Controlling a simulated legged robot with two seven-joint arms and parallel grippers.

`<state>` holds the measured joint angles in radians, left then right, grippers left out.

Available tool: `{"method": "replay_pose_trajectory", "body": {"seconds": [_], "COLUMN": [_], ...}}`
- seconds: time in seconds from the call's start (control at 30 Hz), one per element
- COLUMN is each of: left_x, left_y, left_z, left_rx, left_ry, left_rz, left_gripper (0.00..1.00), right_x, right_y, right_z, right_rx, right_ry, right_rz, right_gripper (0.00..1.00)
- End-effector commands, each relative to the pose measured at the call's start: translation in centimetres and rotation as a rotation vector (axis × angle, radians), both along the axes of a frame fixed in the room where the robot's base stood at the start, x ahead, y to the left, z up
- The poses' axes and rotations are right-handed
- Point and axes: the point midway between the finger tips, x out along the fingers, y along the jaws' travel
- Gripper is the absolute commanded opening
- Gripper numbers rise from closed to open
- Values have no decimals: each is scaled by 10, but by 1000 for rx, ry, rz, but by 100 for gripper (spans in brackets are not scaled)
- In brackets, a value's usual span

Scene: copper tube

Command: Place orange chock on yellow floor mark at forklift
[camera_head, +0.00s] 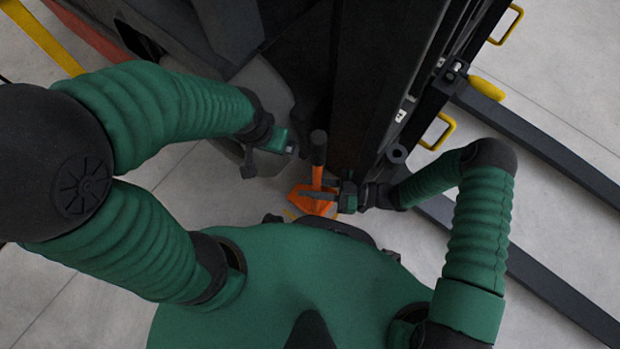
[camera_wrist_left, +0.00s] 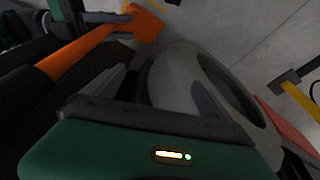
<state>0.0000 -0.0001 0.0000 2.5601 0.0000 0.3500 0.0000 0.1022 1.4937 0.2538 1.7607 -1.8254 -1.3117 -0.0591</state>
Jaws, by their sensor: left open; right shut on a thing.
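The orange chock (camera_head: 312,203) is low in front of my body in the head view. Its orange handle stands up from it and ends in a black grip (camera_head: 318,148). My right gripper (camera_head: 326,195) is shut on the chock near the handle's lower end. My left gripper (camera_head: 268,153) is open and empty, to the left of the handle and apart from it. The chock (camera_wrist_left: 145,24) also shows at the top of the left wrist view. Thin yellow traces, perhaps of the floor mark (camera_head: 289,213), show beside the chock; the rest is hidden. I cannot tell whether the chock touches the floor.
The dark forklift (camera_head: 375,75) stands close ahead. Its black forks (camera_head: 540,130) reach to the right, with yellow handles (camera_head: 440,130) near them. A yellow bar (camera_head: 40,36) and a red bar (camera_head: 88,32) are at top left. Grey floor (camera_head: 215,185) is clear at left.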

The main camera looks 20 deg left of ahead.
Motion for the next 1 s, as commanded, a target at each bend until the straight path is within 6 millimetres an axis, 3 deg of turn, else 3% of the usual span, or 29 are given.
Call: {"method": "replay_pose_trajectory", "body": {"seconds": [0.1,0.3,0.33,0.5,0.83,1.0], "left_x": [0,0,0,0,0,0], "left_y": [0,0,0,0,0,0], "left_z": [-14,-11,-12,-12,-8,9], "left_rx": [0,0,0,0,0,0], "left_ry": [0,0,0,0,0,0], "left_rz": [0,0,0,0,0,0], "left_gripper": [95,95,95,95,95,95], "right_x": [0,1,0,0,1,7], "right_y": [1,1,0,0,-4,-36], "right_z": [-16,-15,-19,-18,-17,-14], "right_rx": [9,7,-3,-2,-1,-3], "right_ry": [0,-2,0,2,1,0], "right_rz": [0,-1,-1,-1,-2,-4], "right_gripper": [0,0,23,42,42,42]}}
